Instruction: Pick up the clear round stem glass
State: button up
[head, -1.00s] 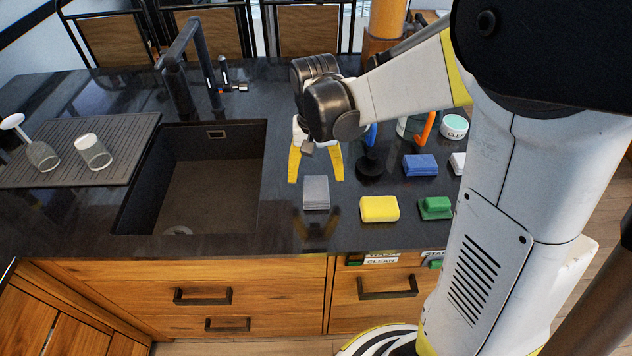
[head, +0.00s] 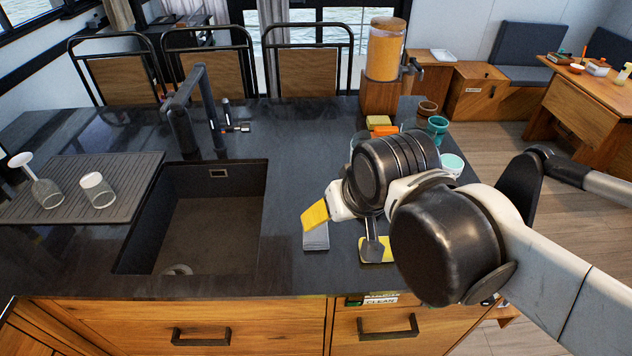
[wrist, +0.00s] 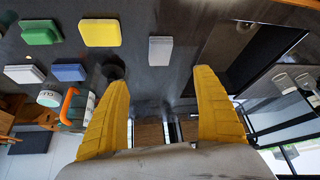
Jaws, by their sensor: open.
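The clear stem glass (head: 46,192) stands upside down on the grey ribbed drainboard at the far left of the head view, its pale round foot on top. Beside it on the right is a clear tumbler (head: 100,196), also upside down. Two clear glasses show small at the right edge of the wrist view. My gripper (wrist: 161,80) is open and empty, with both yellow fingers apart. In the head view one yellow finger shows above the grey sponge, right of the sink and far from the glass; the rest is partly hidden by my wrist.
The drainboard (head: 110,163) lies left of the sink (head: 205,225). A tall black tap (head: 180,125) rises behind the sink. Several sponges, including a grey one (head: 316,238), lie right of the sink. An orange drink dispenser (head: 385,50) stands at the back right.

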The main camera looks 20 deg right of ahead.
aim_at(47, 194)
jog(key=u, duration=1.3)
jog(key=i+j+z, duration=0.4)
jog(key=i+j, duration=0.75)
